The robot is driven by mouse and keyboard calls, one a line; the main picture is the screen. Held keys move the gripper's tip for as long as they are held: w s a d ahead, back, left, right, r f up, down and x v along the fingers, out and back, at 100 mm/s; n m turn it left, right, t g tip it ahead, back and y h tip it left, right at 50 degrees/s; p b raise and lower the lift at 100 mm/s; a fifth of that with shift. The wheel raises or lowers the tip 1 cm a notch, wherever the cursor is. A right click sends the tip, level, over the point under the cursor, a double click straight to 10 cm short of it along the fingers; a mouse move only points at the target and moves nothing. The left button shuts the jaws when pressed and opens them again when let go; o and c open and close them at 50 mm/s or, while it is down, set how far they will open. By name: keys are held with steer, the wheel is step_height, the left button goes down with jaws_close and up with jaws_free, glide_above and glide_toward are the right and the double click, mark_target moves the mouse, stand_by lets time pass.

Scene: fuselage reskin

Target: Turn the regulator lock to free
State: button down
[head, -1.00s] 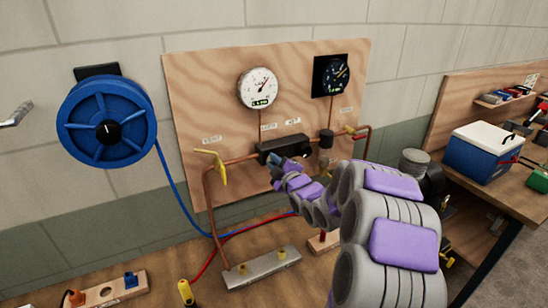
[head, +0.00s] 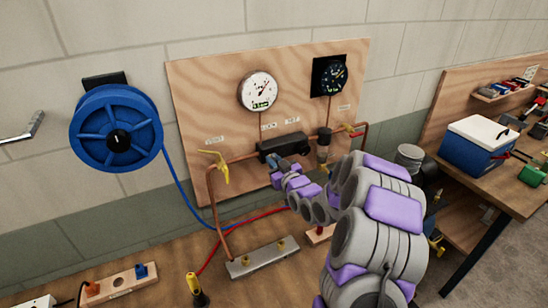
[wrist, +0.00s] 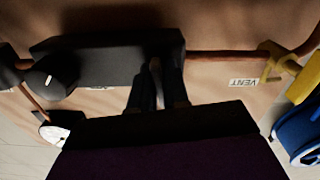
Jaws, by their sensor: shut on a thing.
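The regulator (head: 283,147) is a long black block on the copper pipe of the plywood panel, below small labels that seem to read LOCK and SET. It fills the upper left of the wrist view (wrist: 100,62), upside down, with a round black knob (wrist: 58,78) bearing a white mark. My gripper (wrist: 156,68) is at the block's VENT-side end, its two dark fingers close together. It is shut on the regulator lock, which is mostly hidden between the fingers and in shadow, so its setting cannot be read. In the head view my gripper (head: 276,164) is just below the block.
A yellow vent lever (head: 216,166) stands left of the regulator. A white gauge (head: 257,91) and a black gauge (head: 329,75) are above. A blue hose reel (head: 117,128) hangs on the wall. A metal manifold (head: 262,256) lies on the bench below.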

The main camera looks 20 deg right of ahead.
steer(key=shift+f+m+p, duration=0.25)
steer(key=shift+m+p, duration=0.15)
steer(key=shift+m, duration=0.4)
steer(key=c, duration=1.2)
jaws_free()
steer(key=shift+r, duration=0.1)
